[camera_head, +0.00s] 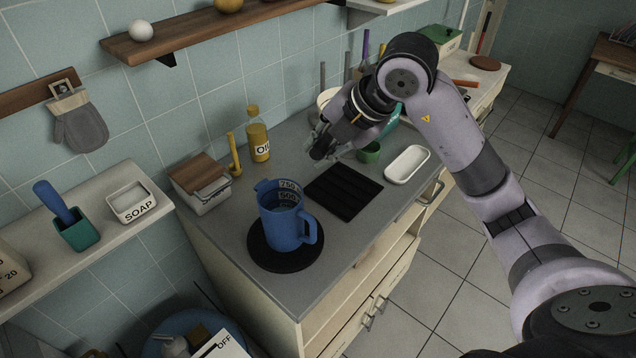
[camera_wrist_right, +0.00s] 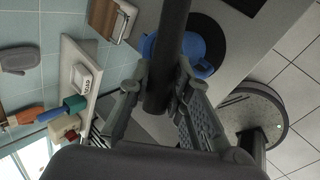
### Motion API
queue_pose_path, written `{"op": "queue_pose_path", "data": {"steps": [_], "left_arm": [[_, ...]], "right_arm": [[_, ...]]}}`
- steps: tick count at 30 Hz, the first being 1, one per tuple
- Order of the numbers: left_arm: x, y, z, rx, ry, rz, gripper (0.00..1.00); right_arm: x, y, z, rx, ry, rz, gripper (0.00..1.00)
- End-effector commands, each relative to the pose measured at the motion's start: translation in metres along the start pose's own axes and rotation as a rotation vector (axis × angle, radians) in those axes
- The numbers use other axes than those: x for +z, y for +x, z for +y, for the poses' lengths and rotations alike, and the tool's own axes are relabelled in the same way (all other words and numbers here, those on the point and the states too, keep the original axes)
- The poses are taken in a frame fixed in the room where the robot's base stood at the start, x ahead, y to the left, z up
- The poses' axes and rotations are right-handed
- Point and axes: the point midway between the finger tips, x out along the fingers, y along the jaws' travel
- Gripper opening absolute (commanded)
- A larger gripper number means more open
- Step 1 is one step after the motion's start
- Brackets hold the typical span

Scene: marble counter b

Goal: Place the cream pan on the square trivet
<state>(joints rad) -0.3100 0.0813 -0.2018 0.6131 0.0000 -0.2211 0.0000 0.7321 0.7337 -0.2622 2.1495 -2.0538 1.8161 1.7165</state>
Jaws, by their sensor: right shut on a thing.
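The cream pan (camera_head: 326,97) shows only in part behind my right gripper, as a pale rim near the wall. My right gripper (camera_head: 322,146) is shut on a dark handle, which appears to be the pan's. In the right wrist view the black handle (camera_wrist_right: 174,50) runs between the two fingers (camera_wrist_right: 160,95); the pan's body is not seen there. The square trivet (camera_head: 343,192) is black and ridged, lies flat on the counter and is empty. The gripper is just beyond it, toward the wall. My left gripper is not in view.
A blue measuring jug (camera_head: 283,222) stands on a round black trivet (camera_head: 258,252) nearer the front. A green cup (camera_head: 369,153) and a white dish (camera_head: 407,165) are right of the square trivet. An oil bottle (camera_head: 258,137) and a lidded box (camera_head: 202,185) stand by the wall.

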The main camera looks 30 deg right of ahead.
Motion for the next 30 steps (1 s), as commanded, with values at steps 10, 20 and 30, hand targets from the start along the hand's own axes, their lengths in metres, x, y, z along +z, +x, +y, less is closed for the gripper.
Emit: {"op": "queue_pose_path", "data": {"steps": [10, 20, 30], "left_arm": [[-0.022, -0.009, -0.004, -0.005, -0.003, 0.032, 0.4], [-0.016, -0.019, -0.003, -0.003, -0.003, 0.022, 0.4], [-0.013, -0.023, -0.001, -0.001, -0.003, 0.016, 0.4]], "right_arm": [[-0.003, 0.05, -0.04, -0.005, 0.004, -0.006, 0.0], [-0.007, 0.11, -0.08, -0.001, 0.002, -0.008, 0.0], [-0.009, 0.137, -0.098, 0.0, 0.001, -0.008, 0.0]]}}
